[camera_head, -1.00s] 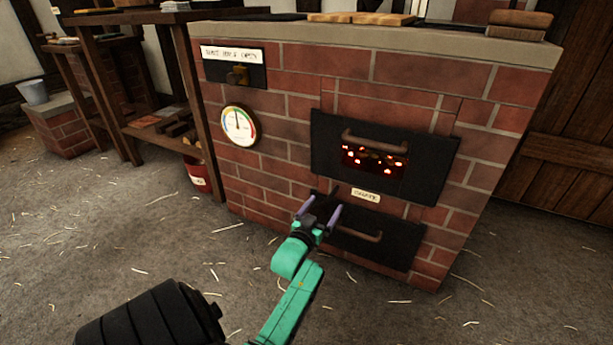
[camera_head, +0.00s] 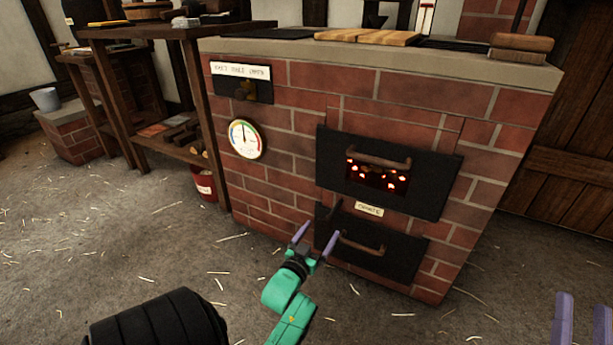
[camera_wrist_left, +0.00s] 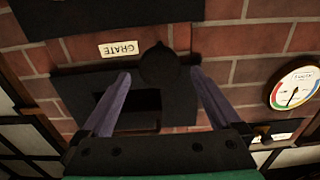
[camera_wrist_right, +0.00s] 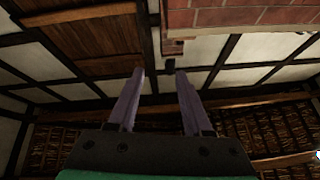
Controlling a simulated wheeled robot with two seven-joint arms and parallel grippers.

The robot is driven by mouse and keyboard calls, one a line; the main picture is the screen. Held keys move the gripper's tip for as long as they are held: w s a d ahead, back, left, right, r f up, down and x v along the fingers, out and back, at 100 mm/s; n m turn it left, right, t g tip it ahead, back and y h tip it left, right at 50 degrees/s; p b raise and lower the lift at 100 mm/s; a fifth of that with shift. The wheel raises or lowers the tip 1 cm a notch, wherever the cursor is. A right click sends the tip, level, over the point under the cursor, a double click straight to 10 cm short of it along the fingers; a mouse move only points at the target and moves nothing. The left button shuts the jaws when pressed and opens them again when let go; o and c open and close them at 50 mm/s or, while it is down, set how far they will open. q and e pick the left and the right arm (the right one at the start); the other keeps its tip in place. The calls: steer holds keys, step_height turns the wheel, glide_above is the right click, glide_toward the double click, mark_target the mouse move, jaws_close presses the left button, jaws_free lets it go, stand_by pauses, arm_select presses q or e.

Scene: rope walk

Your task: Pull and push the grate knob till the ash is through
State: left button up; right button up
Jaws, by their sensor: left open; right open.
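The grate knob (camera_wrist_left: 160,66) is a round dark knob seen end-on in the left wrist view, beside the GRATE label (camera_wrist_left: 118,49). In the head view the knob (camera_head: 335,210) is a small dark shape left of the label (camera_head: 368,209), at the top of the black lower door. My left gripper (camera_head: 318,232) is open in front of the oven, its tips just short of the knob and on either side of it in the wrist view; it holds nothing. My right gripper (camera_head: 583,300) is open and empty at the bottom right, away from the oven. No ash is visible.
The upper black door (camera_head: 425,190) has a handle and a window with glowing embers (camera_head: 378,176). The lower door has a handle (camera_head: 362,245) close to my left gripper. A dial gauge (camera_head: 247,139) is on the bricks. A red bucket (camera_head: 205,184) stands left. The straw-strewn floor is open.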

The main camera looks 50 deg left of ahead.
arm_select(q)
steer(key=p+v, duration=0.3)
steer(key=v, duration=0.4)
steer(key=shift+s+d, duration=0.15)
steer(key=shift+s, duration=0.2)
arm_select(e)
steer(key=s+f+g, duration=0.3)
steer(key=s+f, duration=0.1)
steer(key=f, duration=0.5)
steer(key=s+a+f+m+g+h, duration=0.1)
steer(key=s+f+g, duration=0.2)
steer(key=f, duration=0.7)
steer(key=s+a+f+g+h, duration=0.1)
steer(key=s+f+g, duration=0.3)
steer(key=f, duration=0.6)
steer(key=shift+s+a+m, duration=0.15)
steer(key=shift+s+m, duration=0.15)
steer(key=shift+s, duration=0.6)
